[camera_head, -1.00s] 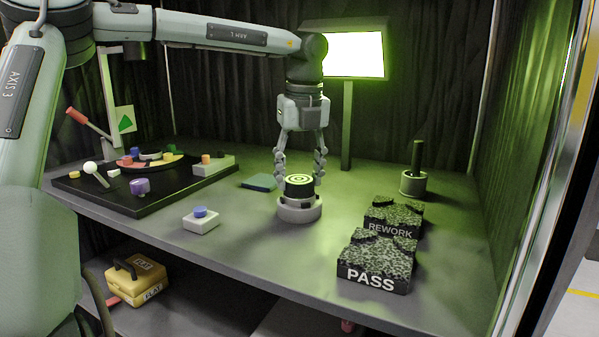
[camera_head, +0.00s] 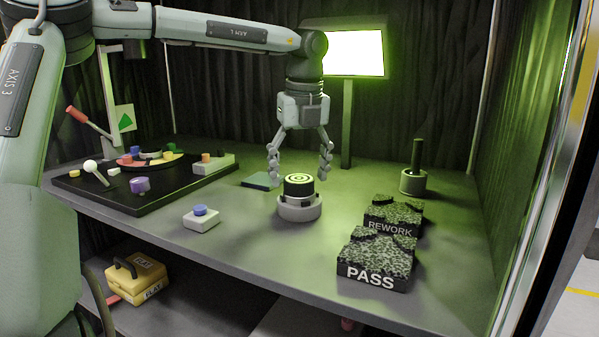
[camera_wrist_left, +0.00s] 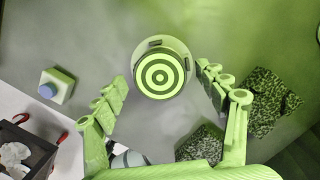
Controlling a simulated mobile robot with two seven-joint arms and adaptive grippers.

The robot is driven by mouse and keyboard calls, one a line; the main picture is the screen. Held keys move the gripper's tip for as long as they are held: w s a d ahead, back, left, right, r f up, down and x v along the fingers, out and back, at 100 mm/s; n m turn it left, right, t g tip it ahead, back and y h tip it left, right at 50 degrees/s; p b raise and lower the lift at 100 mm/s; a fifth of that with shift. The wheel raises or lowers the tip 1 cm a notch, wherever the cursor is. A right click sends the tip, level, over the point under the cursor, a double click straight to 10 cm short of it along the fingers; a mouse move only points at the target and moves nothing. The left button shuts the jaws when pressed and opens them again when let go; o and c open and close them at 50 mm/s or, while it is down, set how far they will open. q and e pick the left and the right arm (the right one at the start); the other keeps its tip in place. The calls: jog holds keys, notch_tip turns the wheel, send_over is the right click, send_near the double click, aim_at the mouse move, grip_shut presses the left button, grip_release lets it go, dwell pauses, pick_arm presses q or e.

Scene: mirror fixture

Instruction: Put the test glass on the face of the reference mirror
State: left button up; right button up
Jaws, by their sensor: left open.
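The test glass (camera_head: 299,188) appears to be the dark-sided round disc with pale green and dark rings on its top. It sits level on the round pale mount (camera_head: 299,210) with small dark clips. The reference mirror's face seems covered by the disc, so I cannot see it separately. The disc's ringed top shows from above in the left wrist view (camera_wrist_left: 159,76), roughly centred within the mount. My left gripper (camera_head: 299,177) is open, with its fingers apart on either side of the disc and clear of it. My right gripper is not in view.
Speckled blocks marked PASS (camera_head: 376,262) and REWORK (camera_head: 392,219) stand at the right. A small box with a blue button (camera_head: 200,219) is at the front left. A black tray (camera_head: 150,200) holds several small items. A lit screen (camera_head: 354,54) stands behind.

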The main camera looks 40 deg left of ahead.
aim_at(302, 182)
pick_arm(q)
notch_tip(302, 182, up, 12)
jog(key=d, duration=0.1)
jog(key=shift+s+d, duration=0.35)
jog(key=shift+s, duration=0.1)
